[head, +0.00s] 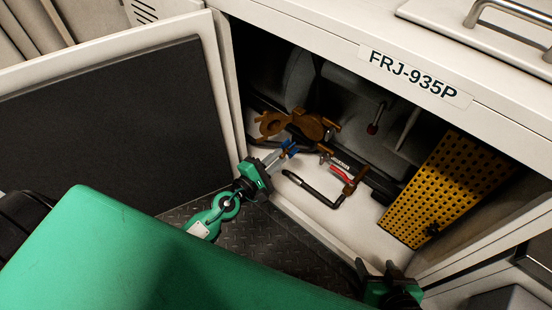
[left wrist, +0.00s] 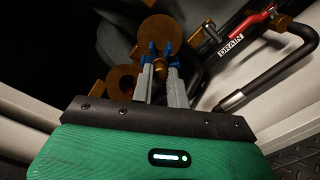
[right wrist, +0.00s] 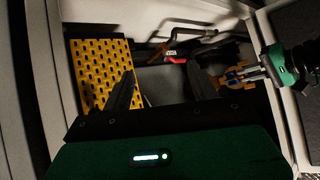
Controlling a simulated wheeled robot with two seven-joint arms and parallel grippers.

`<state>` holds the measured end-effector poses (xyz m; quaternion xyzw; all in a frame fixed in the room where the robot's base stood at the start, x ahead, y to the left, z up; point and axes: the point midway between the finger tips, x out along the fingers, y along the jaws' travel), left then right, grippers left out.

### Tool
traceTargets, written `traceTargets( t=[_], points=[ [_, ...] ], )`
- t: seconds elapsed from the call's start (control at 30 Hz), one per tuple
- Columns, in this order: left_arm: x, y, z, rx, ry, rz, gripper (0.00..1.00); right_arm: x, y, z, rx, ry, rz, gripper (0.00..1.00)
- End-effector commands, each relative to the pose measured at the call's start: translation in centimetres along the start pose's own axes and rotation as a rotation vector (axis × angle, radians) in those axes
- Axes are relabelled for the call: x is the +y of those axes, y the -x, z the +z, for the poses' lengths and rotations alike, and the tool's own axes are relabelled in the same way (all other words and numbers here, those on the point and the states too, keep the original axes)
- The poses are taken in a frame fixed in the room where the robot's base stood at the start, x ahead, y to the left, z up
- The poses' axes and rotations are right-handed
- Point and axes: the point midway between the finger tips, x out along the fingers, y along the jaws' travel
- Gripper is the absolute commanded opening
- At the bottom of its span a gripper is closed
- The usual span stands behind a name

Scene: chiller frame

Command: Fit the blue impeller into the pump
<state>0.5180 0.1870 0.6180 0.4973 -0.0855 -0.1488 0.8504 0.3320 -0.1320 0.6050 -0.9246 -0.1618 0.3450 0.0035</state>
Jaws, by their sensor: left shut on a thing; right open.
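My left gripper (head: 286,153) reaches into the open cabinet and is shut on the blue impeller (head: 291,146). In the left wrist view the impeller's blue vanes (left wrist: 151,46) show around the fingertips, with a brown centre between the fingers. The brown pump (head: 272,123) lies just beyond, with a round opening (left wrist: 122,80) left of the fingers and a brown disc (left wrist: 161,28) behind the impeller. Whether the impeller touches the pump I cannot tell. The right wrist view also shows the impeller (right wrist: 236,70) beside the pump. My right gripper (head: 377,268) is open and empty, outside the cabinet's front edge.
A red-handled drain valve (head: 341,173) and a bent black pipe (head: 315,190) are right of the impeller. A yellow perforated panel (head: 445,185) stands at the right. The open cabinet door (head: 120,110) is on the left. The pale cabinet floor has some free room at the front.

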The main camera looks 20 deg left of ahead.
Motion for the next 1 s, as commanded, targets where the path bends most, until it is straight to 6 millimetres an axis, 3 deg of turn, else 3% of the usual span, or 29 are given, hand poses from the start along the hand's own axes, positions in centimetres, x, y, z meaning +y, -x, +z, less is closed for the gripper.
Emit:
traceTargets(
  t=[0.5, 1.0],
  points=[
    [0.2, -4.8, 0.1, -0.001, -0.002, 0.002, 0.0, 1.9, 1.7, 0.7, -0.156, -0.003, 0.053, 0.6],
    [0.1, -6.7, 0.1, -0.002, 0.006, 0.002, 0.0, 2.4, 2.3, 0.9, -0.196, -0.006, 0.067, 0.6]
  ],
)
